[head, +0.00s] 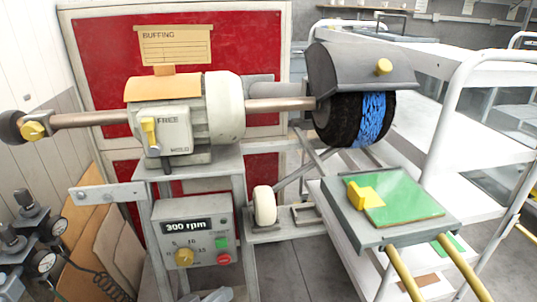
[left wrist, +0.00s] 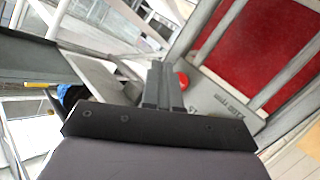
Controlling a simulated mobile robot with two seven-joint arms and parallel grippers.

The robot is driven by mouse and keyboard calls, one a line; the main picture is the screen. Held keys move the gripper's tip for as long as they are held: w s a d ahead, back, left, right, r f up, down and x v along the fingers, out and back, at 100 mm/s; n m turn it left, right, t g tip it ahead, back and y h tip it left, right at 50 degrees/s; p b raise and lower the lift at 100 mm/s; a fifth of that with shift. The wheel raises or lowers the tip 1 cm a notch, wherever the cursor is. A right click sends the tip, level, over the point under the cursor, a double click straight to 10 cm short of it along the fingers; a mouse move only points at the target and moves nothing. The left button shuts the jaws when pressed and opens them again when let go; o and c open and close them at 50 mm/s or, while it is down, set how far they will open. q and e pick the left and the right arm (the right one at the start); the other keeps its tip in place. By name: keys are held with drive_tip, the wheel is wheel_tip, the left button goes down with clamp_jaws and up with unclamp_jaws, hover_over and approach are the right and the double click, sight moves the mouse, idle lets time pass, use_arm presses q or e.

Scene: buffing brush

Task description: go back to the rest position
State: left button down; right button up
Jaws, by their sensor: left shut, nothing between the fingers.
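My left gripper shows at the bottom edge of the head view as a small grey piece (head: 215,295), below the control box. In the left wrist view its two dark fingers (left wrist: 164,85) are together with nothing between them. The buffing machine (head: 175,120) stands on a grey stand, with a black brush wheel (head: 338,118) bearing a blue strip on its right side under a grey hood. The control box (head: 195,240) reads 300 rpm and has a yellow knob, a green button and a red button, which also shows behind the fingers in the left wrist view (left wrist: 183,80). My right gripper is in neither view.
A grey tray with a green plate (head: 405,200) and a yellow block (head: 366,195) stands at right, with yellow handles toward the front. A white cart (head: 480,130) is behind it. Gauges (head: 43,260) and cardboard (head: 118,240) are at left. Floor shows between stand and tray.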

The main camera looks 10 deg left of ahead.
use_arm(q)
drive_tip(key=s+a+f+m+g+y, duration=0.1)
drive_tip(key=s+a+f+y, duration=0.1)
drive_tip(key=s+f, duration=0.3)
drive_tip(key=s+a+f+m+g+y, duration=0.1)
drive_tip(key=s+a+f, duration=0.3)
drive_tip(key=s, duration=0.6)
drive_tip(key=shift+f+g+y, duration=0.3)
drive_tip(key=shift+f+y, duration=0.2)
drive_tip(key=shift+y, duration=0.2)
